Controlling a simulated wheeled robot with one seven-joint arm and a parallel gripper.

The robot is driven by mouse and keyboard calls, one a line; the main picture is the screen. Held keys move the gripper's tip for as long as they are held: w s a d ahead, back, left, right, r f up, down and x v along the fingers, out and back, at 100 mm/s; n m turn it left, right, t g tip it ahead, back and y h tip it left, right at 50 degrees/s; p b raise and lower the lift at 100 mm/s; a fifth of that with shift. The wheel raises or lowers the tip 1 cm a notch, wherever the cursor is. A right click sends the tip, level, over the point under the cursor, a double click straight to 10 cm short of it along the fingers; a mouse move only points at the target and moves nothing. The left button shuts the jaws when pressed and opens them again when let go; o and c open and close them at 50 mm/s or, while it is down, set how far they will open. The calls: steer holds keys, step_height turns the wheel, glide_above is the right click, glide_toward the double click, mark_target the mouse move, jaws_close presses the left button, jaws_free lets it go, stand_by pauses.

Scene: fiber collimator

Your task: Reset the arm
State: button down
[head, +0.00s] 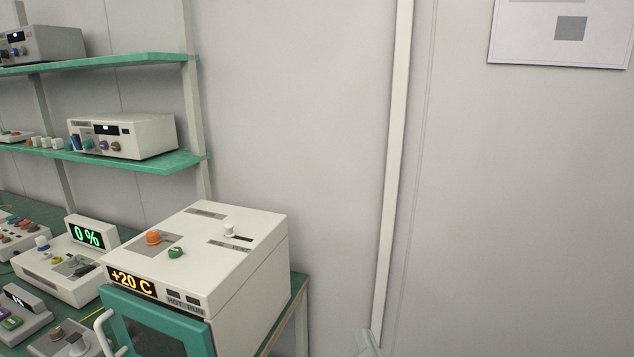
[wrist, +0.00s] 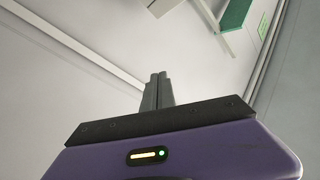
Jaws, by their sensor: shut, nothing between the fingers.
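My gripper (wrist: 157,90) shows in the wrist view, with its two dark fingers together and nothing between them. Its purple body with a small lit indicator fills the bottom of that view. The fingers point toward a plain pale wall and touch nothing that I can see. In the head view the gripper does not show; only a small grey piece (head: 369,343), which may be part of my arm, shows at the bottom edge.
A white oven-like box (head: 255,285) with a teal door and a +20 C display stands on the bench at lower left. A device reading 0 % (head: 88,235) is beside it. Teal shelves (head: 130,161) hold instruments.

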steer(key=s+d+f+n+g+h, duration=0.1)
steer(key=s+d+f, duration=0.2)
steer(key=s, duration=0.9)
steer(key=s+d+f+n+g+h, duration=0.1)
steer(key=s+d+f, duration=0.3)
steer(key=s, duration=0.9)
steer(key=s+d+f+n+g+h, duration=0.2)
steer(key=s+d, duration=0.3)
steer(key=s, duration=0.7)
steer(key=shift+s+f+g+h, duration=0.2)
steer(key=shift+f+g+h, duration=0.1)
steer(key=shift+f+g, duration=0.35)
steer(key=c, duration=2.2)
jaws_free()
